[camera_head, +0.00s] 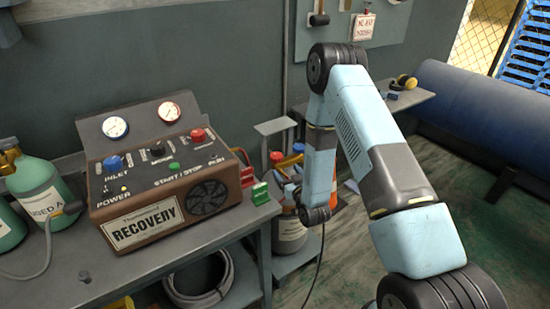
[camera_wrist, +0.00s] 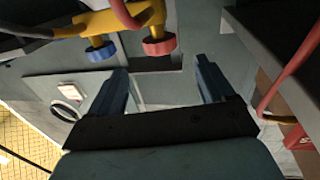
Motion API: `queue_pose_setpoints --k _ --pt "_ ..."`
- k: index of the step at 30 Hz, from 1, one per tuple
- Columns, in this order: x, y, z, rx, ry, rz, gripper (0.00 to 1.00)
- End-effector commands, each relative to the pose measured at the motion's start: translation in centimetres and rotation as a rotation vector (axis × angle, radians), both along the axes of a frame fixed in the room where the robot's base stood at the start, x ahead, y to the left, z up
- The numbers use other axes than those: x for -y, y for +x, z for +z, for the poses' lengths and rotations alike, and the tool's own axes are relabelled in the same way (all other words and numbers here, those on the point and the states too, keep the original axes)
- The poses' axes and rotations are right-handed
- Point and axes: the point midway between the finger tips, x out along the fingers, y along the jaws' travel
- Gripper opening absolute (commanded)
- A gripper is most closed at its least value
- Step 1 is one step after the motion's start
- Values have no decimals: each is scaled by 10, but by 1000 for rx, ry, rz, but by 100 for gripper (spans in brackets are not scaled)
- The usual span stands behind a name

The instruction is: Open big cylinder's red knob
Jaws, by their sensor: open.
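The big cylinder (camera_head: 290,236) is grey and stands low beside the workbench, partly hidden by my arm. Its red knob (camera_head: 276,156) and blue knob (camera_head: 298,148) show at its top. In the wrist view, the red knob (camera_wrist: 160,46) and the blue knob (camera_wrist: 101,52) hang from a yellow valve body (camera_wrist: 105,21). My gripper (camera_wrist: 161,67) is open and empty, with its two blue fingers apart. The red knob appears just past the fingertips, within the width of the gap. I see no contact; the depth between them is hard to tell.
The recovery machine (camera_head: 165,190) stands on the workbench (camera_head: 205,240) at left, near green cylinders (camera_head: 42,190). A red hose (camera_wrist: 292,70) runs along the right of the wrist view. A large blue roll (camera_head: 490,115) lies at right. Open floor (camera_head: 340,265) shows around my arm.

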Motion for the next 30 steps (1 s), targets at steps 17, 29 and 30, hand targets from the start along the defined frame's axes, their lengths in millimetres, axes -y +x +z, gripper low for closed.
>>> queue_pose_setpoints --k 17,29,30 --pt "-37 88 0 1 0 0 82" --pt "-43 104 0 0 0 -1 82" --pt "-43 104 0 0 0 -1 82"
